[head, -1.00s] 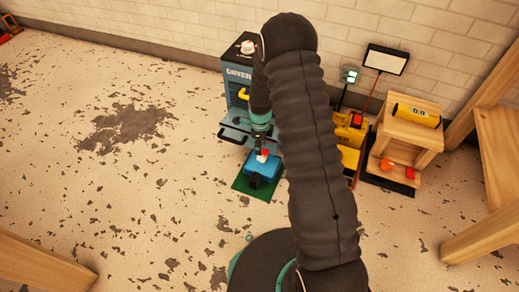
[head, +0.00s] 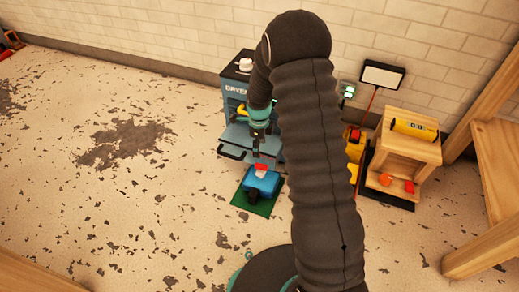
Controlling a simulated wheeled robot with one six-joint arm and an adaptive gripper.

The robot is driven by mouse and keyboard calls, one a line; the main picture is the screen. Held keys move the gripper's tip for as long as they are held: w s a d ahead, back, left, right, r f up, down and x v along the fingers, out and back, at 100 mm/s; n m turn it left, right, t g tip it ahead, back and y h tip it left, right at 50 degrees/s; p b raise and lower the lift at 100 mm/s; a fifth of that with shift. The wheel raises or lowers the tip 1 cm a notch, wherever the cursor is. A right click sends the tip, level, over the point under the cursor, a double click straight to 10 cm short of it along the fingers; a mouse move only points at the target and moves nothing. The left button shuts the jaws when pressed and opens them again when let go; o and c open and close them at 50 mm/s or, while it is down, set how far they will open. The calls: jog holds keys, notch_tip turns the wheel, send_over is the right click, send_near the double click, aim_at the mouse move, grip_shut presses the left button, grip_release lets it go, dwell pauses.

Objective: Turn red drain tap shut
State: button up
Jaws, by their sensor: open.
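A small red piece (head: 261,169), which looks like the drain tap, sits on top of a blue unit (head: 262,184) on the floor. Its exact turn angle is too small to tell. My gripper (head: 263,151) hangs just above and behind the red piece in the head view, pointing down. It is open, and a gap shows between it and the red piece. My arm covers the area right of the blue unit.
The blue unit stands on a green mat (head: 240,200). A wooden stand (head: 408,153) is at right. The floor at left is clear.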

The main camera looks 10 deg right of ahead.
aim_at(261, 165)
jog(key=shift+o, duration=0.5)
jog(key=shift+s+r+p, duration=0.1)
jog(key=shift+r+p, duration=0.45)
jog(key=f+n+p, duration=0.2)
jog(key=f+n, duration=0.2)
jog(key=n, duration=0.2)
jog(key=f+n+p, duration=0.2)
jog(key=f+n, duration=0.3)
jog(key=n, duration=0.1)
jog(key=d+f+n+p, duration=0.1)
jog(key=f+n+p, duration=0.2)
jog(key=f+n, duration=0.1)
jog(key=shift+w+f+n, duration=0.15)
jog(key=shift+w+n, duration=0.2)
jog(key=shift+n, duration=0.55)
